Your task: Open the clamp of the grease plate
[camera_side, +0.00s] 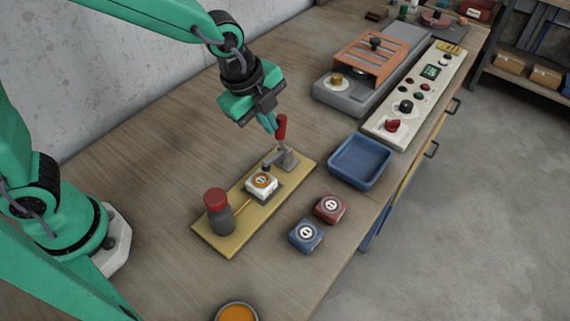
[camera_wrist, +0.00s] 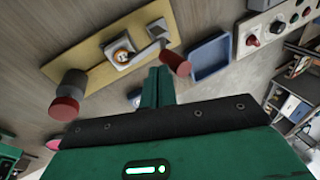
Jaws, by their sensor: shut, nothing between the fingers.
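The grease plate (camera_side: 240,232) is a yellow board on the bench, also in the wrist view (camera_wrist: 98,57). Its grey metal clamp (camera_side: 289,160) stands at the board's far end, with its arm reaching toward a white block with an orange round label (camera_side: 262,184). The clamp's red handle (camera_side: 282,127) points upward; it also shows in the wrist view (camera_wrist: 176,63). My gripper (camera_side: 270,126) is shut and empty, its fingertips right beside the handle, on its left in the side view. I cannot tell whether they touch it. A dark grease pot with a red cap (camera_side: 218,212) stands at the near end.
A blue tray (camera_side: 360,163), a red block (camera_side: 330,208) and a blue block (camera_side: 306,235) sit right of the board. A control panel (camera_side: 415,95) and a grey machine with an orange grille (camera_side: 370,60) stand farther back. A bowl of orange stuff (camera_side: 237,312) is in front.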

